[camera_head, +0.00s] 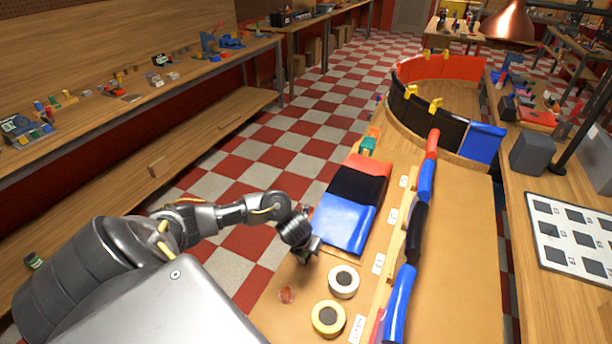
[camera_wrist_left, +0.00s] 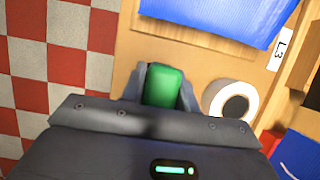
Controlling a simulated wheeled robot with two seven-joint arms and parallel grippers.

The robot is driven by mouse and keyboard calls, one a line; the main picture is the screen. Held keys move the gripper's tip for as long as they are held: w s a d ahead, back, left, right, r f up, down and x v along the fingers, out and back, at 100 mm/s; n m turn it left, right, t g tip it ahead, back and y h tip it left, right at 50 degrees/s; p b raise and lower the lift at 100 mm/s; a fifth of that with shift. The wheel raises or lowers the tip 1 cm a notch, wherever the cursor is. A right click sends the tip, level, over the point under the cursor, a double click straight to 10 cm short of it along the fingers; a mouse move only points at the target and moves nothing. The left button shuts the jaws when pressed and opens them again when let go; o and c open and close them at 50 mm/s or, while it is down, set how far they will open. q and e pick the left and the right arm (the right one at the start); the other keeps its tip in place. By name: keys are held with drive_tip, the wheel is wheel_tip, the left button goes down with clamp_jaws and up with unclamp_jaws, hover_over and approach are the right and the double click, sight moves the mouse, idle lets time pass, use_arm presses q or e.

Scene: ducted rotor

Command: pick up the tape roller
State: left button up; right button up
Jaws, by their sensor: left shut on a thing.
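My left gripper (camera_head: 308,250) is low over the near left part of the wooden bench. In the left wrist view its jaws (camera_wrist_left: 163,86) are shut on a green block-like thing (camera_wrist_left: 164,88). A little green also shows at the jaws in the head view. It may be the tape roller, but the jaws hide its sides and I cannot tell its full shape. I cannot tell whether it touches the bench. My right gripper is not in view.
A white tape roll (camera_head: 344,272) and a yellow tape roll (camera_head: 319,333) lie to the right and nearer. A small reddish round thing (camera_head: 287,295) lies near them. A blue, black and red sheet (camera_head: 345,226) lies just beyond. A long coloured strip (camera_head: 400,296) runs along the right.

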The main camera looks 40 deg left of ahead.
use_arm(q)
drive_tip(key=s+a+r+b, duration=0.4)
drive_tip(key=s+a+r, duration=0.4)
drive_tip(key=a+r, duration=0.2)
drive_tip(key=shift+a+r, duration=0.25)
drive_tip(key=shift+a, duration=0.5)
